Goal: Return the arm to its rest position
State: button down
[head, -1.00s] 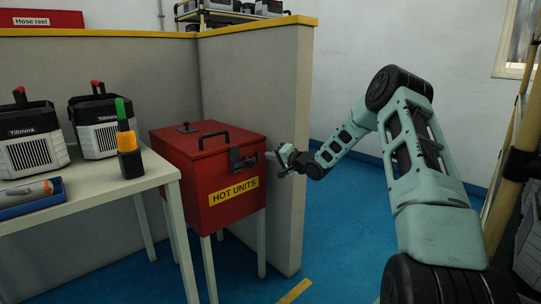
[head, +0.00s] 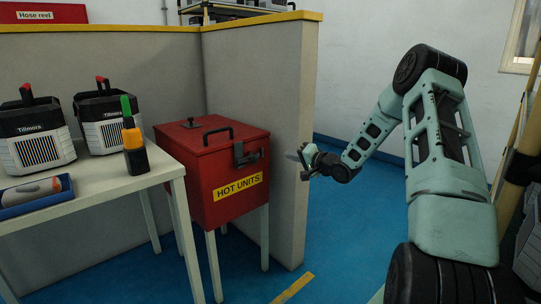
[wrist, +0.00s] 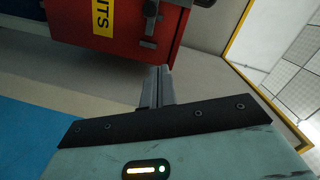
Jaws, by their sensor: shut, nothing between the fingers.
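My gripper (head: 303,154) is at the end of my arm, to the right of the red "HOT UNITS" box and in front of the grey partition in the head view. In the wrist view the fingers (wrist: 157,72) are together with nothing between them, pointing toward the red box (wrist: 125,45). The red box (head: 228,170) stands on pale legs with its lid down and its latch on the right of its front. In the head view my gripper is apart from the box.
A pale table (head: 90,203) on the left holds two Tillmora units (head: 38,138), an orange and green item (head: 133,145) and a blue tray (head: 60,201). A grey partition (head: 265,110) stands behind the box. Blue floor (head: 345,230) is open between the partition and my arm.

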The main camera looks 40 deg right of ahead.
jog(key=shift+a, duration=0.1)
jog(key=w+a+n+g, duration=0.2)
jog(key=a+n+g, duration=0.35)
jog(key=a, duration=1.65)
jog(key=s+a+n+g, duration=0.3)
jog(key=s+a, duration=0.2)
jog(key=a, duration=0.6)
jog(key=s+a+r+n+g, duration=0.1)
jog(key=s+a+n+g, duration=0.35)
jog(key=s+a, duration=0.8)
jog(key=s+a+r+n+g+h, duration=0.1)
jog(key=s+n+g, duration=0.15)
jog(key=s, duration=0.85)
jog(key=s+a+n+g, duration=0.15)
jog(key=s+n, duration=0.25)
jog(key=s, duration=0.8)
notch_tip(320, 180, up, 25)
jog(key=p, duration=2.5)
jog(key=shift+r, duration=0.2)
jog(key=shift+w+a, duration=0.1)
jog(key=shift+a, duration=0.05)
